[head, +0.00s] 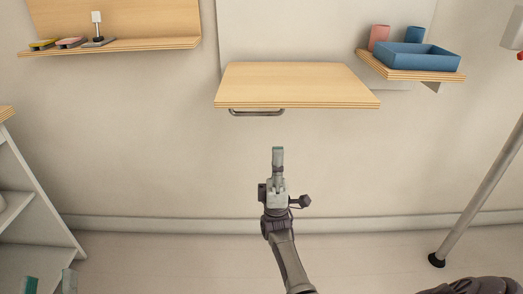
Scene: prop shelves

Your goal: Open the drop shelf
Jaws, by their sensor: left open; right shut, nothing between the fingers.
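The drop shelf (297,84) is a light wooden board on the wall in the middle of the head view. It appears to stand out from the wall, roughly level, with nothing on it. A grey bar handle (257,112) hangs under its front edge, left of the middle. My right gripper (278,152) is shut and empty, below the board and a little right of the handle, apart from both. My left gripper (50,284) is open at the bottom left corner, far from the board; only its fingertips show.
A wooden shelf (150,44) at upper left holds small items. A shelf (405,70) at upper right holds a blue tray (416,57) and two cups. A white rack (30,200) stands at left and a slanted metal pole (480,190) at right. The wall below the board is clear.

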